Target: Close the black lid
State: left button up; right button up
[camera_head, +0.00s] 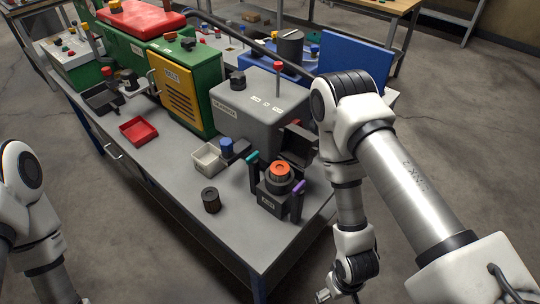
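A black flap-like part (299,143) stands out from the front of the grey machine (258,112); it looks like an open lid, but its hinge is unclear. A small black cylindrical cap (211,199) stands apart on the table, left of a black device with an orange knob (280,171). My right arm reaches down past the table's right side. Its gripper (338,294) is at the bottom edge, partly cut off, away from these things; its fingers are unclear. Only part of my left arm shows at the lower left; its gripper is out of view.
The grey table (176,178) also holds a red tray (138,131), a pale square bin (208,158), a green and yellow cabinet (182,86) and a blue panel (355,60).

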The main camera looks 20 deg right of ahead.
aim_at(299, 145)
jog(key=u, duration=0.7)
jog(key=l+u, duration=0.2)
jog(key=l, duration=0.2)
jog(key=k+l+u, duration=0.1)
jog(key=l+u, duration=0.15)
jog(key=k+l+u, duration=0.2)
jog(key=l, duration=0.25)
jog(key=l+u, duration=0.25)
jog(key=k+l+u, duration=0.2)
jog(key=l, duration=0.2)
jog(key=k+l, duration=0.35)
jog(key=l, duration=0.25)
jog(key=k+l+u, duration=0.1)
jog(key=k+l, duration=0.2)
jog(key=l, duration=0.25)
jog(key=k+l, duration=0.35)
jog(key=l, duration=0.2)
jog(key=k+l+u, duration=0.1)
jog(key=k+l, duration=0.25)
jog(key=l, duration=0.2)
